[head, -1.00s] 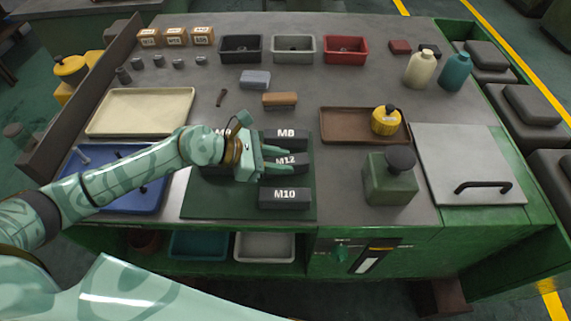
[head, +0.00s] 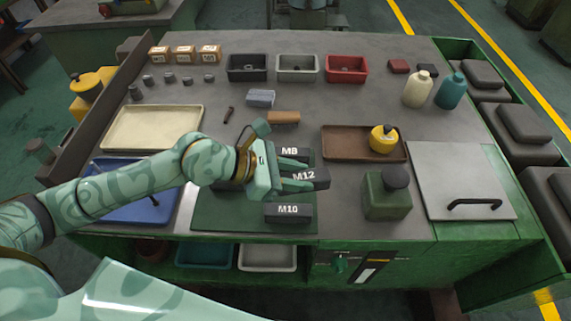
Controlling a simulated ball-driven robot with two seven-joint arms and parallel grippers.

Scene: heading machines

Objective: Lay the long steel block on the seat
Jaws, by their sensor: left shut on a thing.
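My left gripper (head: 290,176) is shut on the dark block marked M12 (head: 318,179). The block sits slightly turned in the jaws and appears raised off the dark green mat (head: 225,215). The block marked M8 (head: 289,152) lies just behind it, partly covered by the gripper. The block marked M10 (head: 288,213) lies in front, near the mat's front edge. The left part of the mat is partly hidden by my left arm. No seat can be clearly made out. My right gripper is not in view.
A green canister (head: 387,200) stands right of the mat. A brown tray (head: 340,143) with a yellow bottle (head: 382,139) is behind it. A blue tray (head: 115,210) lies under my left forearm. An orange-brown block (head: 284,117) and a grey block (head: 261,98) lie behind the mat.

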